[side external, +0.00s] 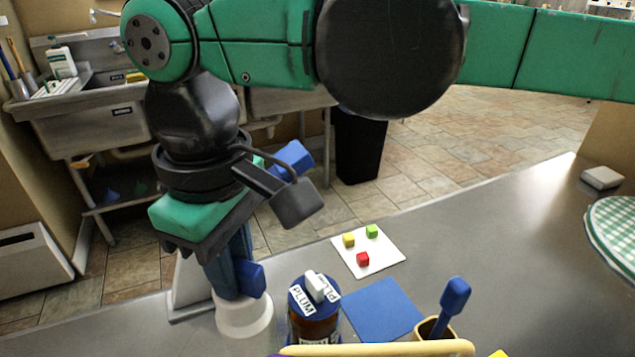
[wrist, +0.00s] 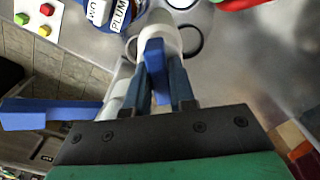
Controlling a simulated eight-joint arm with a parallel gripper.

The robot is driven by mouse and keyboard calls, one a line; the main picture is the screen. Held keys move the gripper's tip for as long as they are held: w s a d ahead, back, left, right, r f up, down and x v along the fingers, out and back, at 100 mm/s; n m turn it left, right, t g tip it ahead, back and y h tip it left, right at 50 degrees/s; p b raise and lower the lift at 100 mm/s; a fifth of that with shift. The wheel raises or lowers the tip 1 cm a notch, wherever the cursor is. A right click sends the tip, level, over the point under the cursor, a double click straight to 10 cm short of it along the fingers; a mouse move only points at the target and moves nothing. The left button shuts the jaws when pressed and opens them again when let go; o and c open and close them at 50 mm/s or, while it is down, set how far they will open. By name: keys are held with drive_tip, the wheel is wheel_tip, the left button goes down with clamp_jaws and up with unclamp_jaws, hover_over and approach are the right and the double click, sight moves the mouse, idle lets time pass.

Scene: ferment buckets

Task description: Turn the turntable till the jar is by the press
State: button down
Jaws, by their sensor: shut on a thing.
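My gripper (side external: 232,272) points down at the left of the counter. Its dark blue fingers are closed around a blue block-like handle (side external: 251,279), which also shows between the fingertips (wrist: 158,62) in the wrist view (wrist: 154,53). Just below is a white round piece (side external: 243,318); I cannot tell whether it belongs to the turntable. The jar (side external: 314,325), brown with a blue lid and PLUM labels, stands upright right of the gripper; its lid is at the top of the wrist view (wrist: 107,15). A white upright (side external: 188,285) behind the gripper may be the press. No turntable disc is clearly visible.
A white board (side external: 385,260) holds yellow, green and red cubes. A blue mat (side external: 382,310) lies beside the jar. A brown cup (side external: 434,328) holds a blue-handled tool. A pale yellow bar (side external: 400,348) crosses the front edge. The counter's right half is mostly clear.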

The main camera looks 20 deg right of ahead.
drive_tip(key=shift+n, duration=0.4)
idle(0.5)
drive_tip(key=shift+n, duration=8.6)
drive_tip(key=c, duration=0.7)
unclamp_jaws()
drive_tip(key=shift+c, duration=0.2)
